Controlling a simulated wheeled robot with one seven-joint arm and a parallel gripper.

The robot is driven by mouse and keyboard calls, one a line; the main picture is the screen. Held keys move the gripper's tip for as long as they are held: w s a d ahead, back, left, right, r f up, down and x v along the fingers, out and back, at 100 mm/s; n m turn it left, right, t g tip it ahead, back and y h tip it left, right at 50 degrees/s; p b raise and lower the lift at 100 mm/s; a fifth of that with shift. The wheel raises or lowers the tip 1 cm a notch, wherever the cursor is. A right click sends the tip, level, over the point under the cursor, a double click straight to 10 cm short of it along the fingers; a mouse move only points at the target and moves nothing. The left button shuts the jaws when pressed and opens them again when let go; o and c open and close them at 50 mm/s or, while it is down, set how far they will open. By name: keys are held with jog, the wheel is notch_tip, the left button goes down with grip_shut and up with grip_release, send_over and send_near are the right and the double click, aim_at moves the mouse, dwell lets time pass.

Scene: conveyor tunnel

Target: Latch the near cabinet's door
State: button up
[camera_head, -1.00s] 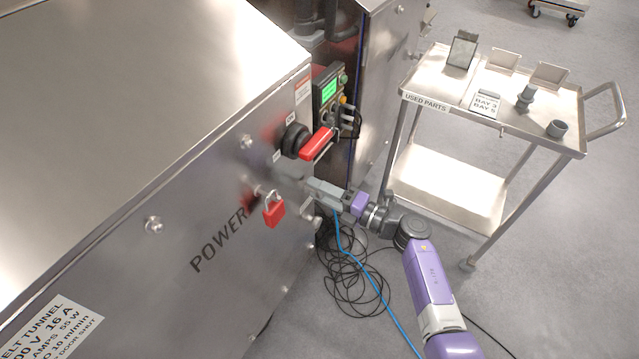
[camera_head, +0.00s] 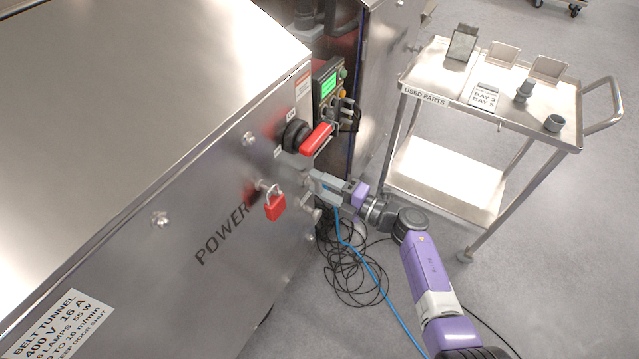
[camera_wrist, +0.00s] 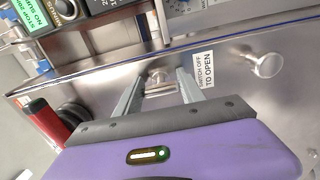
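The near cabinet (camera_head: 160,220) is a large steel housing marked POWER, and its door face runs along the aisle side. A small metal latch (camera_wrist: 160,82) with a crosspiece shows on the steel face in the wrist view. My gripper (camera_head: 310,178) is close to that face, below the red switch handle (camera_head: 317,139). In the wrist view its two grey fingers (camera_wrist: 160,76) are apart, one on each side of the latch. I cannot tell whether they touch it. A round metal knob (camera_wrist: 265,65) is to the right, past a "TO OPEN" label (camera_wrist: 203,70).
A red padlock (camera_head: 274,206) hangs left of my gripper. A control panel with a green screen (camera_head: 328,87) is above it. Black and blue cables (camera_head: 350,270) lie on the floor below. A steel cart (camera_head: 450,100) with used parts stands at the right.

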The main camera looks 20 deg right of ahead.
jog(key=o, duration=0.4)
jog(key=shift+c, duration=0.2)
jog(key=v, duration=0.7)
jog(key=shift+s+d, duration=0.25)
jog(key=shift+s, duration=0.05)
